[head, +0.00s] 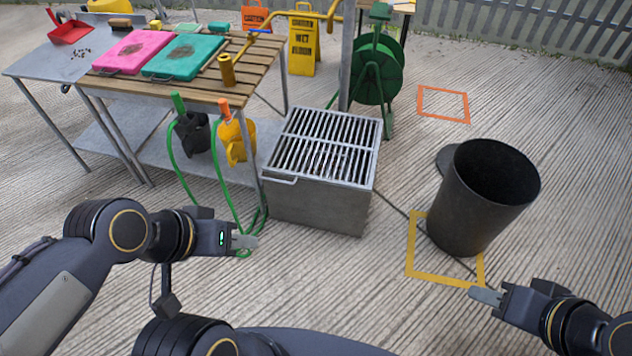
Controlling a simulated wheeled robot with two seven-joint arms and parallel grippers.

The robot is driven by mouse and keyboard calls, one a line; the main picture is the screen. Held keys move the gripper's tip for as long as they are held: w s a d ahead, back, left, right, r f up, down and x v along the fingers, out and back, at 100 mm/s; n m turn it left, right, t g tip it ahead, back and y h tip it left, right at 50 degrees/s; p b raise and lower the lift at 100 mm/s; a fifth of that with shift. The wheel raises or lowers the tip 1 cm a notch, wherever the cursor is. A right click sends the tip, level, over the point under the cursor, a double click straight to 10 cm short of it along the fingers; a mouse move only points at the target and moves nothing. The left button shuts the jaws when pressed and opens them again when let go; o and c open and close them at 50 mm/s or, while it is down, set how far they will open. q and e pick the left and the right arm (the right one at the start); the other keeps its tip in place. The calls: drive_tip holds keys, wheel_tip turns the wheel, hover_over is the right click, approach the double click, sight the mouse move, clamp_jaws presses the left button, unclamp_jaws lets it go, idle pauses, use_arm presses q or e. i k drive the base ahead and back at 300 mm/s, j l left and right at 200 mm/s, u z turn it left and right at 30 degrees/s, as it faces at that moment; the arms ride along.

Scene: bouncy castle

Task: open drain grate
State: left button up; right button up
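The drain grate (325,145) is a metal frame with dark slots between parallel bars. It lies flat on top of a grey box-shaped drain (315,208) in the middle of the head view. A small bar handle (281,179) sticks out at the grate's near left corner. My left gripper (250,242) is in front and to the left of the drain, below the handle in the picture, touching neither. My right gripper (478,294) is at the lower right, well away from the grate. Both appear empty; their finger gaps are not clear from this angle.
A dark bin (480,198) stands at right by a yellow floor square (412,262). A slatted wooden table (215,85) stands left of the drain, with green hose (222,188) hanging from it. A green hose reel (375,75) and yellow wet-floor sign (303,45) stand behind.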

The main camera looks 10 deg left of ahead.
sight(266, 167)
drive_tip(key=i+j+u, duration=0.1)
drive_tip(key=j+u, duration=0.15)
drive_tip(key=j, duration=0.2)
drive_tip(key=i+j+u, duration=0.15)
drive_tip(key=j+u, duration=0.15)
drive_tip(key=j, duration=0.2)
drive_tip(key=i+j+u, duration=0.25)
drive_tip(key=j, duration=0.15)
drive_tip(key=i+j+u, duration=0.25)
drive_tip(key=j, duration=0.15)
drive_tip(key=k, duration=0.05)
